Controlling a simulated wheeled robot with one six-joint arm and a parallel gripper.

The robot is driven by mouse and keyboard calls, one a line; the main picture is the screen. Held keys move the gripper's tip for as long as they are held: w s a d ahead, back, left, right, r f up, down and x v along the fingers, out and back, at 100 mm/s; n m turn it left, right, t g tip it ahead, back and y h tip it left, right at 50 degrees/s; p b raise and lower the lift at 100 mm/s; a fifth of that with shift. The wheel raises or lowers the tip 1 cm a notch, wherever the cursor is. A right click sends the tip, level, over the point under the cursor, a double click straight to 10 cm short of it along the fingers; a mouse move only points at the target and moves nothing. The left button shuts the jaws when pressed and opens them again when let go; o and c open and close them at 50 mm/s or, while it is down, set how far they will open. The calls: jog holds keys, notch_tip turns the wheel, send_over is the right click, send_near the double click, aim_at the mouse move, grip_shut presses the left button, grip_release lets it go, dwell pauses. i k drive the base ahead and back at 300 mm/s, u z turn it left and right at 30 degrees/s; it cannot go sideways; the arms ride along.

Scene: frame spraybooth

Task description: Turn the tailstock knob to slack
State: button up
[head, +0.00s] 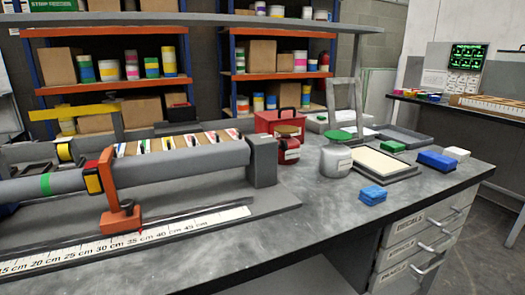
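A long jig lies on the bench at left, with a grey tube (200,170) running to a grey end block (263,160). An orange upright (107,183) reaches from the tube down to an orange foot (119,222) beside a white ruler (150,240). A small round part (127,204) sits on that foot; I cannot tell if it is the tailstock knob or how it is turned. A yellow bar (75,111) stands behind the tube. My gripper is not in view.
Right of the jig on the grey bench (300,225) stand a red toolbox (282,122), a silver canister (335,160), a framed panel (385,164) and blue blocks (372,195). The bench front at centre is clear. Drawers (425,240) are below, shelves (280,75) behind.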

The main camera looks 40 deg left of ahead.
aim_at(283, 145)
jog(key=u, duration=2.35)
jog(key=i, duration=0.35)
jog(key=z, duration=0.2)
